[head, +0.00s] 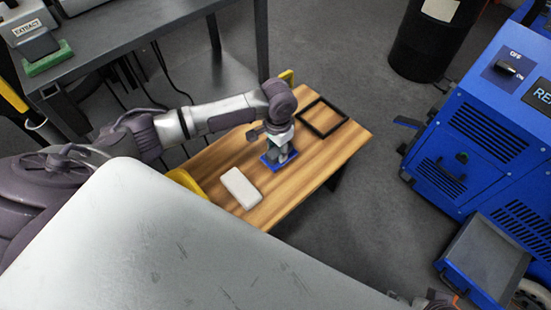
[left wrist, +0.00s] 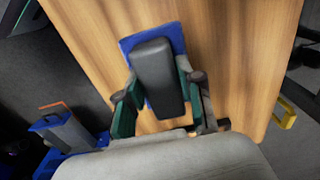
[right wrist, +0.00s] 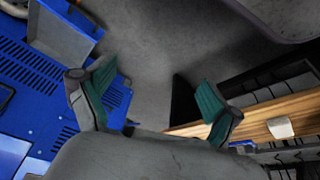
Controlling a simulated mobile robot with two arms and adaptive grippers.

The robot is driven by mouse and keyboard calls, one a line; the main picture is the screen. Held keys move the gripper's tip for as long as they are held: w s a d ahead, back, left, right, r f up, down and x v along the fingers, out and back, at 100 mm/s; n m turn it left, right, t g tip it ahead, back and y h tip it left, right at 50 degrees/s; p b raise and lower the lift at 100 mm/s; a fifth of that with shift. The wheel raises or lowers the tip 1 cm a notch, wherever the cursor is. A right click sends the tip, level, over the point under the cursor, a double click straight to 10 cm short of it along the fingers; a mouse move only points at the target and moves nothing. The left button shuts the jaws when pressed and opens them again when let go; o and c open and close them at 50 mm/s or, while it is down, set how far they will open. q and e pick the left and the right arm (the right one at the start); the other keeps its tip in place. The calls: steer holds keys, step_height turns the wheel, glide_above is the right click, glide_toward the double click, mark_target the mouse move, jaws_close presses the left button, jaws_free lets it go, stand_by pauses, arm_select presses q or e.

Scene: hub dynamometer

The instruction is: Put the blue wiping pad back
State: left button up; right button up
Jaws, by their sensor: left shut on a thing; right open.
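The blue wiping pad (head: 270,163) is a flat blue pad with a dark grey handle, on or just above the wooden bench (head: 215,158). It also shows in the left wrist view (left wrist: 128,42), with the handle (left wrist: 157,72) pointing toward the camera. My left gripper (head: 280,147) is shut on the handle, one green-faced finger on each side. A black square frame (head: 340,127) lies on the bench, beyond the pad to the right, with bare wood inside. My right gripper (right wrist: 155,92) is open and empty, away from the pad.
A white block (head: 240,187) lies on the bench to the near left of the pad. A blue machine (head: 470,125) with an open grey tray (head: 487,258) stands at right. A dark drum (head: 433,40) is at the back, and a grey table (head: 140,25) at back left.

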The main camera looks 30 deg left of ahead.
mark_target(276, 157)
arm_select(q)
steer(key=shift+w+a+f, duration=0.1)
steer(key=shift+a+f, duration=0.15)
steer(key=shift+a, duration=0.1)
steer(key=shift+f, duration=0.35)
steer(key=shift+f+b, duration=0.65)
steer(key=shift+f, duration=1)
arm_select(e)
steer(key=w, duration=0.1)
steer(key=w+t, duration=0.1)
steer(key=f, duration=0.1)
steer(key=shift+w+a, duration=0.4)
steer(key=shift+s, duration=0.15)
arm_select(q)
steer(key=o, duration=1)
